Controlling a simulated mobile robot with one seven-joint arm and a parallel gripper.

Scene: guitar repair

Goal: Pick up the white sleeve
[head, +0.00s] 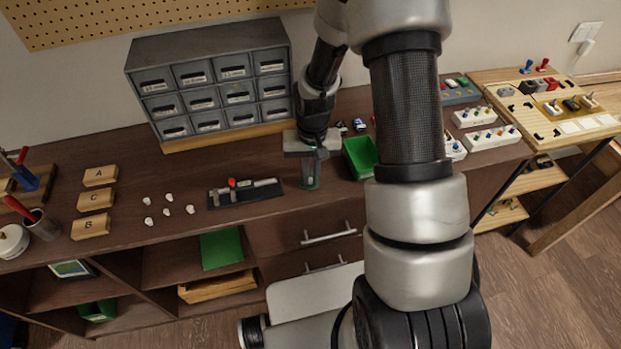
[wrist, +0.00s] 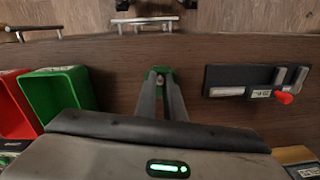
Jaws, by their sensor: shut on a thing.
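My gripper (head: 310,184) is over the front part of the workbench, left of the green bin. Its fingers are shut on a small pale piece, seen as the white sleeve (wrist: 159,80) between the fingertips in the wrist view. The piece is mostly hidden by the fingers, and its shape is hard to tell. Green shows around the fingertips in both views; I cannot tell whether it is a separate holder or part of the fingers. I cannot tell whether the sleeve touches the bench.
A black fixture (head: 216,199) with a red knob lies left of my gripper. Several small white pieces (head: 168,197) lie farther left, beside lettered wooden blocks (head: 95,199). A green bin (head: 359,157) stands to the right. A grey drawer cabinet (head: 208,46) stands behind.

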